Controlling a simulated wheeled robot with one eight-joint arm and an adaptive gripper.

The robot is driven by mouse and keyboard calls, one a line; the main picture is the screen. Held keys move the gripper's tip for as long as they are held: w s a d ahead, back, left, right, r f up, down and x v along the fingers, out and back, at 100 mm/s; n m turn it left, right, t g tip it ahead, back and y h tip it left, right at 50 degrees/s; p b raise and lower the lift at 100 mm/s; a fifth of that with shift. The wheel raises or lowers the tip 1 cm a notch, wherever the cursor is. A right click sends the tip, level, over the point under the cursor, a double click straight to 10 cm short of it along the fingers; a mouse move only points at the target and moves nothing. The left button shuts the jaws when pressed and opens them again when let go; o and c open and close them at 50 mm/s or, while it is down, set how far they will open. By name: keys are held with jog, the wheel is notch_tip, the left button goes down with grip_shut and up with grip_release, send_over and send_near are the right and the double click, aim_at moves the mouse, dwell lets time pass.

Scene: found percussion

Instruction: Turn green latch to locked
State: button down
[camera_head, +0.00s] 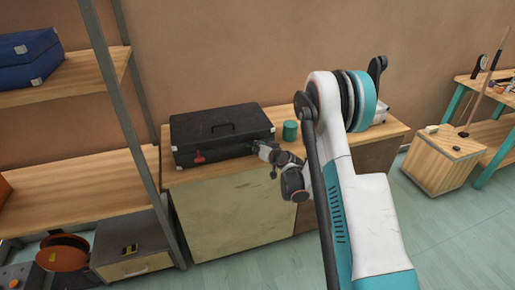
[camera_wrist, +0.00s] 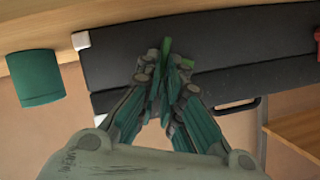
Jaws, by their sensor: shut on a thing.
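A black case (camera_head: 190,130) lies shut on the wooden cabinet top, with a handle on its lid. It also shows in the wrist view (camera_wrist: 240,45). A green latch (camera_wrist: 166,46) is on the case's front face, mostly covered by my fingers in the wrist view; the gripper hides it in the head view. My gripper (camera_head: 258,148) is at the right part of the case front, its fingers (camera_wrist: 165,68) shut on the green latch. A red latch (camera_head: 199,157) is on the left part of the case front. The green latch's exact angle cannot be told.
A green cylinder (camera_head: 290,130) stands on the cabinet top (camera_head: 230,166), just right of the case. A metal shelf post (camera_head: 125,120) rises at the left. A wooden box (camera_head: 440,165) stands on the floor at right.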

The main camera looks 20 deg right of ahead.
jog(key=m+y, duration=0.1)
jog(key=m, duration=0.1)
jog(key=d+f+m+t+y, duration=0.1)
jog(key=m, duration=0.1)
jog(key=shift+d+m+y, duration=0.15)
jog(key=shift+m+y, duration=0.15)
jog(key=shift+y, duration=0.1)
jog(key=m, duration=0.1)
jog(key=m+y, duration=0.1)
jog(key=shift+d+f+m+t, duration=0.15)
jog(key=shift+f+m+t, duration=0.2)
jog(key=shift+m+t, duration=0.05)
jog(key=shift+f+m+t+y, duration=0.2)
jog(key=shift+m+t, duration=0.1)
jog(key=shift+m, duration=0.45)
jog(key=shift+f+m+t+y, duration=0.2)
jog(key=shift+m+t, duration=0.1)
jog(key=shift+m, duration=0.45)
jog(key=c, duration=1.8)
grip_release()
jog(key=shift+o, duration=0.2)
jog(key=shift+r, duration=0.1)
